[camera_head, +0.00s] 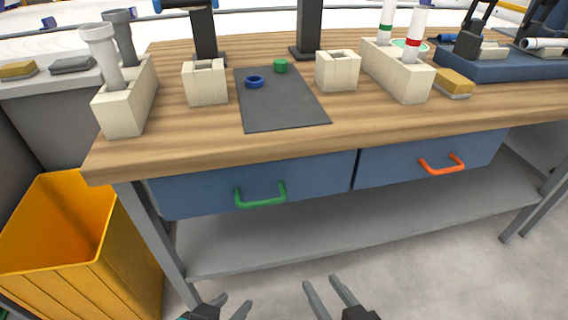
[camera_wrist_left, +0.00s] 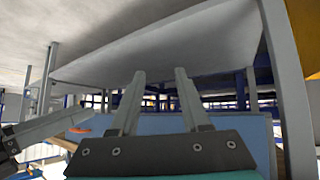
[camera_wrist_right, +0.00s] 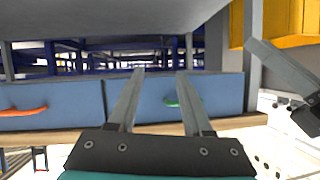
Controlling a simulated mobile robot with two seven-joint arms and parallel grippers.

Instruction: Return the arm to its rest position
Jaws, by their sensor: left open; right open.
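My left gripper (camera_head: 235,300) is open and empty at the bottom of the head view, low in front of the workbench. My right gripper (camera_head: 321,281) is open and empty to its right, also below the drawers and apart from the bench. In the left wrist view, the fingers (camera_wrist_left: 160,72) are spread with nothing between them. In the right wrist view, the fingers (camera_wrist_right: 160,72) are likewise spread and empty, with the blue drawers behind. Only the ends of both arms show in the head view.
The wooden workbench (camera_head: 390,122) carries holder blocks, pipes and a grey mat (camera_head: 283,110) with a blue ring and a green piece. Below are blue drawers with green (camera_head: 260,199) and orange (camera_head: 442,165) handles and a grey shelf (camera_head: 330,232). A yellow bin (camera_head: 60,240) stands left.

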